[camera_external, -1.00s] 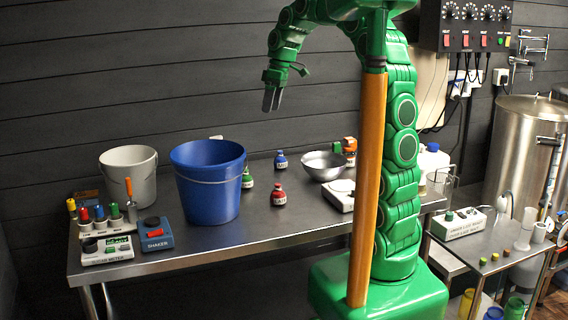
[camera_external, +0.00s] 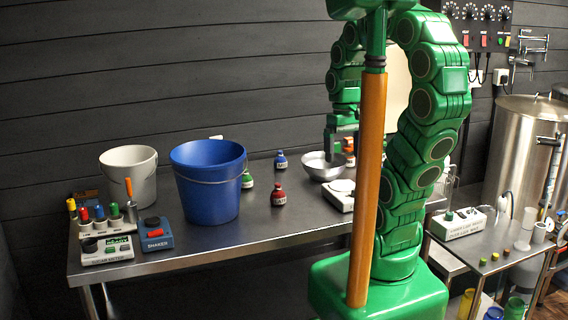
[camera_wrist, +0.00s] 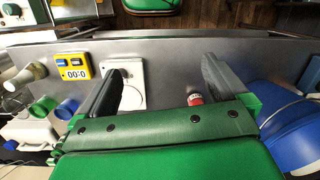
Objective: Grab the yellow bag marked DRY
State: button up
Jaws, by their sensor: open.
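I cannot make out a yellow bag marked DRY in either view. A yellow block with a number display (camera_wrist: 73,66) lies left of my fingers in the wrist view; it looks like a timer, not a bag. My gripper (camera_external: 336,152) points down near the metal bowl (camera_external: 318,170) at the back right of the steel table. The bowl is partly hidden by the gripper. A small orange-red thing (camera_external: 349,150) beside it is too small to tell.
The blue bucket (camera_external: 207,185) and grey bucket (camera_external: 128,176) stand on the left. A red bottle (camera_external: 278,195) and a blue bottle (camera_external: 280,160) stand mid-table. A white scale (camera_external: 341,196) lies near my column. The front middle of the table (camera_external: 255,228) is clear.

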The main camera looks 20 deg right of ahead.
jog(key=s+d+f+m, duration=0.2)
jog(key=s+f, duration=0.1)
jog(key=s, duration=0.3)
jog(key=c, duration=0.4)
jog(key=shift+w, duration=0.15)
